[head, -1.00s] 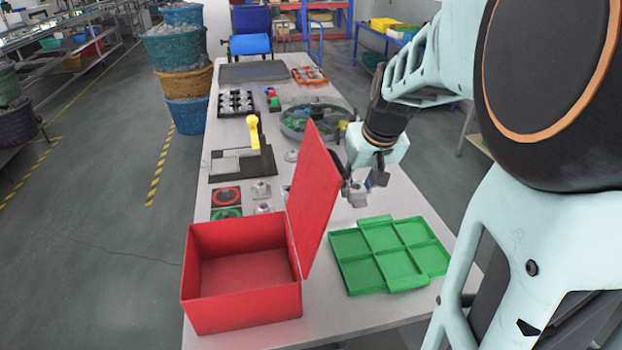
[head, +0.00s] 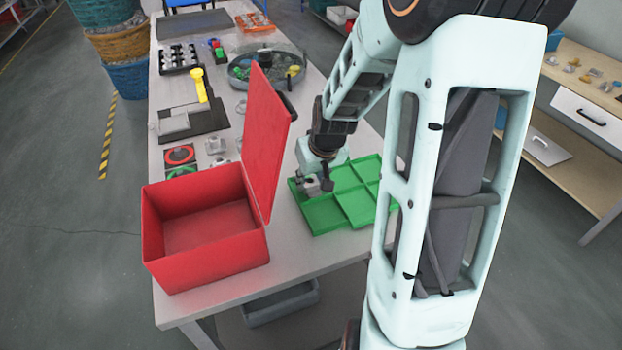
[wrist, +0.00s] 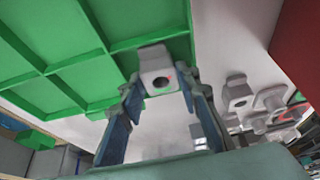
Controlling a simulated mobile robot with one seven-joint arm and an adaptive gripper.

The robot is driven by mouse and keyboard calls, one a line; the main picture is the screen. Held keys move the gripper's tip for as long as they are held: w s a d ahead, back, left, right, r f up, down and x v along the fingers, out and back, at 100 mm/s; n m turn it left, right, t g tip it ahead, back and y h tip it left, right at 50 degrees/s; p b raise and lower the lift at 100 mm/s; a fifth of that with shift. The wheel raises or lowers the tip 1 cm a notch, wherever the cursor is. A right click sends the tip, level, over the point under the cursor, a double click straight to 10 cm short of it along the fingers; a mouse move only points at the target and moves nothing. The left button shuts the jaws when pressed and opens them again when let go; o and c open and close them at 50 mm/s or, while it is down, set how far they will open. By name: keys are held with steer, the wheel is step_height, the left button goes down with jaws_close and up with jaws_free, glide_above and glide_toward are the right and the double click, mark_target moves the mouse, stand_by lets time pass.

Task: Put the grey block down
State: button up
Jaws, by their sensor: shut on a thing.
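The grey block (wrist: 157,72) has a round hole in its face and sits between the fingertips of my gripper (wrist: 160,92) in the wrist view. In the head view the block (head: 312,187) shows beside my gripper (head: 319,183), at the back left corner of the green compartment tray (head: 327,213). The tray (wrist: 64,83) fills the upper left of the wrist view. The gripper is shut on the block. I cannot tell whether the block touches the tray.
A red box (head: 206,262) with its lid (head: 264,140) standing open is left of the tray. More grey blocks (head: 215,145) stand behind the box. A round grey tray (head: 266,67) with coloured parts and a black fixture with a yellow handle (head: 200,84) lie farther back.

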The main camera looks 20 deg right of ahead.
steer(key=shift+f, duration=0.1)
steer(key=o, duration=1)
steer(key=shift+c, duration=0.2)
steer(key=shift+s+r, duration=0.1)
steer(key=shift+r, duration=0.5)
steer(key=v, duration=1.1)
steer(key=shift+p, duration=0.4)
steer(key=shift+r, duration=0.1)
